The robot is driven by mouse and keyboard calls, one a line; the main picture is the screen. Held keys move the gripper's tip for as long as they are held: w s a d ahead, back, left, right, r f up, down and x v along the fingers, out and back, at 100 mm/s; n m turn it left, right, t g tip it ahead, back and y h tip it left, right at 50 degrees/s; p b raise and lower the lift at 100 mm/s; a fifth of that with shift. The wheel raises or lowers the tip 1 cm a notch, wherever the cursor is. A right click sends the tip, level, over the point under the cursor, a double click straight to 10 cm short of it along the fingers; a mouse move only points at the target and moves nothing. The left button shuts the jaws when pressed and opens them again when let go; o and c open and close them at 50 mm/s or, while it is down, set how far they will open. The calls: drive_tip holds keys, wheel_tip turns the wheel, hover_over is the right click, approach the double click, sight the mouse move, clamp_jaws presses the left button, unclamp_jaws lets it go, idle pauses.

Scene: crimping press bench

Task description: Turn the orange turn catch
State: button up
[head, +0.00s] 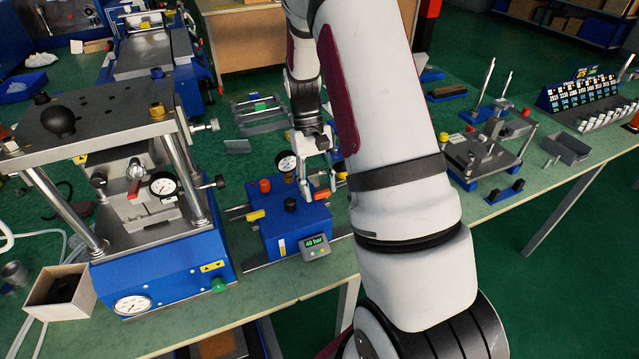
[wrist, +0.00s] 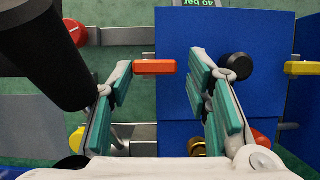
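The orange turn catch (head: 321,194) is a short bar at the right edge of the blue pump box (head: 283,232). In the wrist view the orange turn catch (wrist: 155,67) lies crosswise between my fingertips, its right end over the edge of the blue box (wrist: 262,30). My gripper (head: 317,178) points down over that side of the box. In the wrist view my gripper (wrist: 161,75) is open, with teal pads either side of the catch. The left fingertip is close to the catch's left end; I cannot tell whether it touches. A gap shows on the right.
A black knob (wrist: 234,66) stands close to my right finger. A yellow catch (head: 255,215) sits on the box's left side. A red knob (head: 265,185), a gauge (head: 286,162) and a 40 bar display (head: 315,246) are nearby. The large press (head: 150,225) stands left.

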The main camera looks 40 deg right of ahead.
drive_tip(key=shift+s+d, duration=0.1)
drive_tip(key=shift+d, duration=0.3)
drive_tip(key=shift+r, duration=0.15)
drive_tip(key=a+v, duration=0.1)
drive_tip(key=v, duration=0.6)
drive_tip(key=shift+d+r, duration=0.3)
drive_tip(key=shift+r, duration=0.15)
drive_tip(key=shift+w+f, duration=0.1)
drive_tip(key=shift+w, duration=0.15)
drive_tip(key=shift+a, duration=0.1)
